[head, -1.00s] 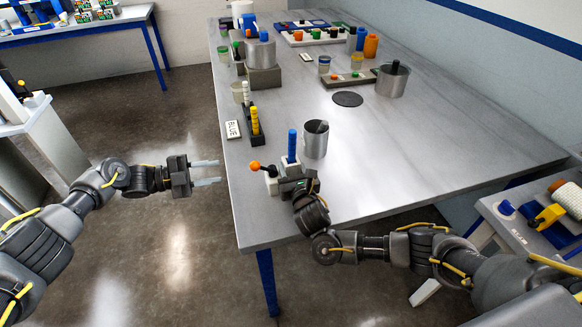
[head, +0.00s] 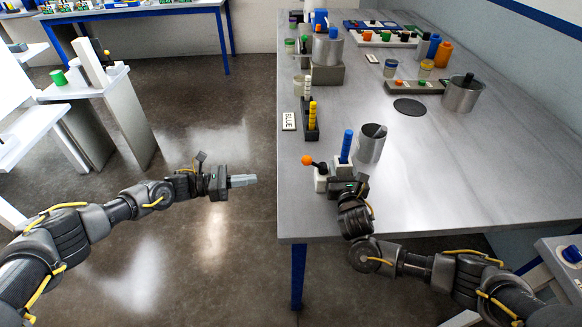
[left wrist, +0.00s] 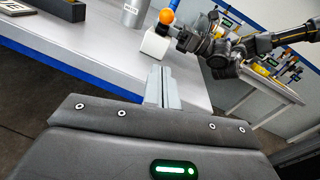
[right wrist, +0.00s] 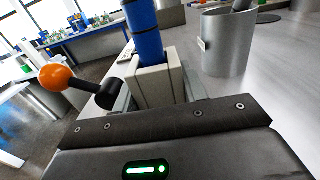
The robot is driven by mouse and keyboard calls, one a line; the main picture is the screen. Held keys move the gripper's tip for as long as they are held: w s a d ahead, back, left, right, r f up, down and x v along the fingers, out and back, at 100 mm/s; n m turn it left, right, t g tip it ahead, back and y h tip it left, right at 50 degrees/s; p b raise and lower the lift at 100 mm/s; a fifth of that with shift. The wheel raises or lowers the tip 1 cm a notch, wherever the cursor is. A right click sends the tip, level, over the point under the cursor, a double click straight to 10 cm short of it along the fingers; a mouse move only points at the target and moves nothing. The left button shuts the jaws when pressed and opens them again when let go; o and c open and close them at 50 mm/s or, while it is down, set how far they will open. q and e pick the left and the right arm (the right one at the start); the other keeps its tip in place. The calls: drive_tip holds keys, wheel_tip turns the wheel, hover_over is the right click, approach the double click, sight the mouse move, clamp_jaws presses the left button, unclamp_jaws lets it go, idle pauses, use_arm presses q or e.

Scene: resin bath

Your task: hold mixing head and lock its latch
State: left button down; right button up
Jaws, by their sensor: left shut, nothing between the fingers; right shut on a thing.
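The mixing head is a pale block (head: 321,180) with an upright blue cylinder (head: 347,146), standing near the table's left front edge. Its latch is a dark lever with an orange ball (head: 307,160), sticking out to the left. My right gripper (head: 347,184) is shut on the pale block; in the right wrist view the block (right wrist: 157,88) sits between its fingers, with the orange ball (right wrist: 57,77) at left. My left gripper (head: 256,180) is shut and empty, just off the table's left edge. In the left wrist view the orange ball (left wrist: 166,16) is beyond its fingertips, apart from them.
A metal cup (head: 371,145) stands right behind the mixing head. The table's front right (head: 480,185) is clear. A side stand (head: 110,100) is at left.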

use_arm(q)
drive_tip(key=shift+m, duration=0.3)
drive_tip(key=shift+d, duration=0.1)
approach(314, 164)
drive_tip(key=f, duration=0.4)
drive_tip(key=shift+w+d, duration=0.15)
drive_tip(key=shift+d, duration=0.2)
drive_tip(key=shift+w+d+r, duration=0.25)
drive_tip(key=shift+d+r, duration=0.55)
drive_tip(key=shift+r, duration=0.1)
drive_tip(key=shift+w+d+r, duration=0.15)
drive_tip(key=shift+d+r, duration=0.35)
drive_tip(key=shift+d, duration=0.05)
drive_tip(key=shift+r, duration=0.1)
